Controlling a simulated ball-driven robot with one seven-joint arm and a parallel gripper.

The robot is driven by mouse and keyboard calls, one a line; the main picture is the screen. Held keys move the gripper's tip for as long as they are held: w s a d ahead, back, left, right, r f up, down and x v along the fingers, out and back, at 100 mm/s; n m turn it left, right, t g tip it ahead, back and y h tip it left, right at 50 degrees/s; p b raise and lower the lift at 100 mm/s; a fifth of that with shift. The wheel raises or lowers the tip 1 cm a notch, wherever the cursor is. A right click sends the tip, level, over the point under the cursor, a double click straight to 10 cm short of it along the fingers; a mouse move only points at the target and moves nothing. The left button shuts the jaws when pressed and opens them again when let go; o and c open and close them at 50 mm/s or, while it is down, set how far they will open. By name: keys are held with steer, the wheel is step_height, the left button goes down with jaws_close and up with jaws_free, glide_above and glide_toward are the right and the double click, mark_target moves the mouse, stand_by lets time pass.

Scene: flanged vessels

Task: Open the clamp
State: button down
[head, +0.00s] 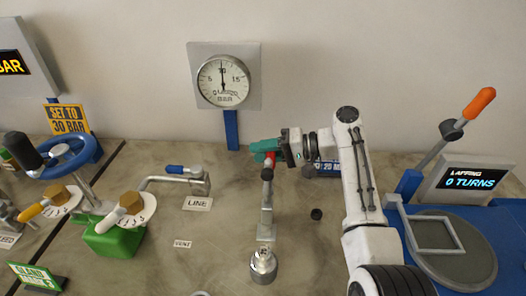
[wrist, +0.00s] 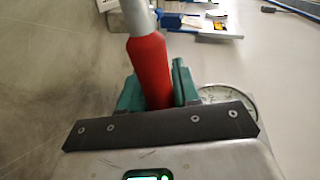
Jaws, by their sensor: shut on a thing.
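My gripper (head: 266,150) has green fingers and reaches in from the right in the head view. It is shut on the red handle grip (head: 269,160) of a metal lever, which I take to be the clamp (head: 265,228). The lever stands up from a round metal base (head: 263,266) on the bench. In the wrist view the red grip (wrist: 148,70) sits between my green fingers (wrist: 152,92), and the silver lever (wrist: 137,17) runs on toward the top edge. The fingers hide part of the grip.
A pressure gauge (head: 222,80) hangs behind my gripper. A bent pipe with a blue handle (head: 176,169) and LINE label (head: 198,204) stands left. A small black knob (head: 316,214) lies right of the lever. The lapping station (head: 455,255) is far right.

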steer(key=c, duration=0.9)
jaws_free()
steer(key=shift+w, duration=0.1)
steer(key=shift+d, duration=0.1)
steer(key=b+v, duration=0.1)
steer(key=v, duration=0.9)
steer(key=shift+d, duration=0.35)
